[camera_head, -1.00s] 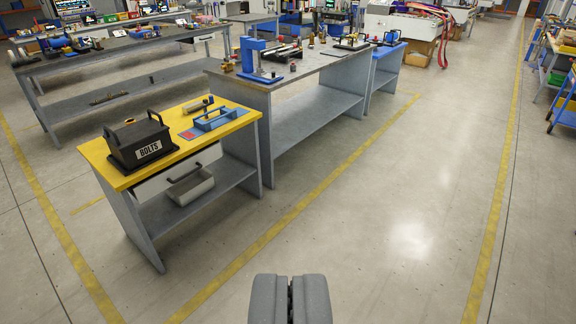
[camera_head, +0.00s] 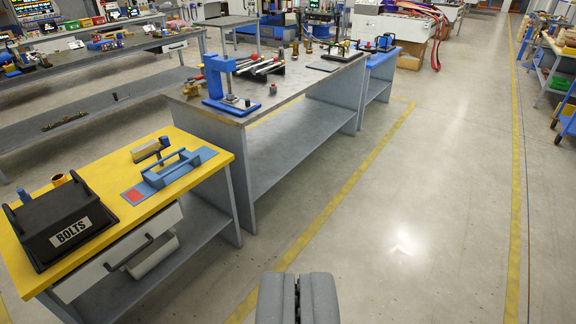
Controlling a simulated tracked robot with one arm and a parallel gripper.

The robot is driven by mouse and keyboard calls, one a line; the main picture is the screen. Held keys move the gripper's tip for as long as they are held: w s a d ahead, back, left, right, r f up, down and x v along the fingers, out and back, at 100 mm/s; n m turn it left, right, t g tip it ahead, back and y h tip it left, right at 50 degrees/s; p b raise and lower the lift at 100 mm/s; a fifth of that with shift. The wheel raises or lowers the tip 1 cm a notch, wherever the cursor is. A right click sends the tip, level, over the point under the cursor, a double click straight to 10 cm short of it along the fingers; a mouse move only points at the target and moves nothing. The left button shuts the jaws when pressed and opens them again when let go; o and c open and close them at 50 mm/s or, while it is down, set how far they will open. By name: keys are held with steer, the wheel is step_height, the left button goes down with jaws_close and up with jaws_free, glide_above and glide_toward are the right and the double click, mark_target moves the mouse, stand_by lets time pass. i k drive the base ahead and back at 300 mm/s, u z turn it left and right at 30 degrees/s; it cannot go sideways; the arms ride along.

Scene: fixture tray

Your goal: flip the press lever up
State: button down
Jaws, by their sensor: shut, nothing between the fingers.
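A blue press-like stand (camera_head: 214,80) with an upright column and a flat base is on the near end of the grey bench (camera_head: 312,85). I cannot make out a lever on it for certain at this size, nor which way one points. My gripper (camera_head: 298,284) is at the bottom centre, over the open floor, with its two grey fingers together and nothing between them. It is well apart from the bench and the stand.
A yellow-topped bench (camera_head: 115,203) stands at the left with a black BOLTS box (camera_head: 58,222) and a blue handled fixture (camera_head: 170,170). A drawer (camera_head: 120,250) is below. A blue bench (camera_head: 380,64) stands beyond the grey one.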

mark_target(254, 56)
steer(key=z, duration=0.1)
steer(key=i, duration=1.45)
steer(key=z, duration=0.2)
steer(key=i, duration=1.85)
steer(key=z, duration=0.1)
